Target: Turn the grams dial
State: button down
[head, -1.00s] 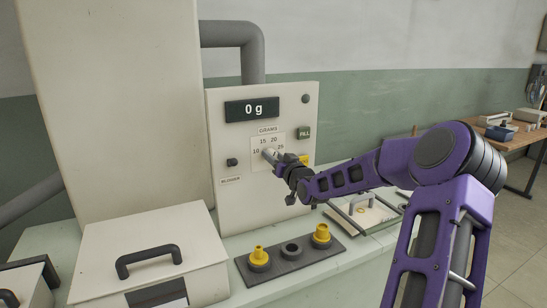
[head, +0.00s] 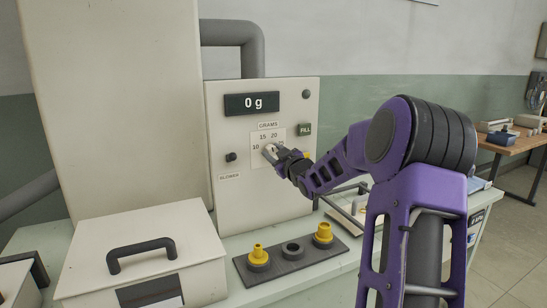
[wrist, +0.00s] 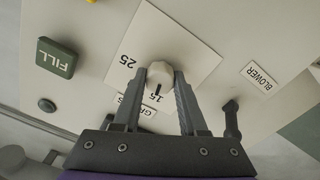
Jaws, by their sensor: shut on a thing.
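The grams dial (wrist: 158,75) is a pale round knob with a dark pointer line, on a white scale plate (wrist: 190,45) on the cream machine front. In the wrist view its pointer line is at the 15 mark. In the head view the plate shows 10, 15 and 20 around the dial, which is mostly hidden by my gripper (head: 272,152). My gripper, also in the wrist view (wrist: 160,84), is shut on the dial, one finger on each side. The display (head: 252,105) above reads 0 g.
Below stand a black strip (head: 290,262) with yellow nozzles and a lidded white box (head: 145,250).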

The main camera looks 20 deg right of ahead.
jog(key=n, duration=0.5)
jog(key=shift+n, duration=0.3)
jog(key=n, duration=0.5)
jog(key=shift+n, duration=0.4)
jog(key=shift+c, duration=2.2)
grip_release()
jog(key=s, duration=1.7)
jog(key=shift+s+d, duration=0.25)
jog(key=shift+d, duration=0.05)
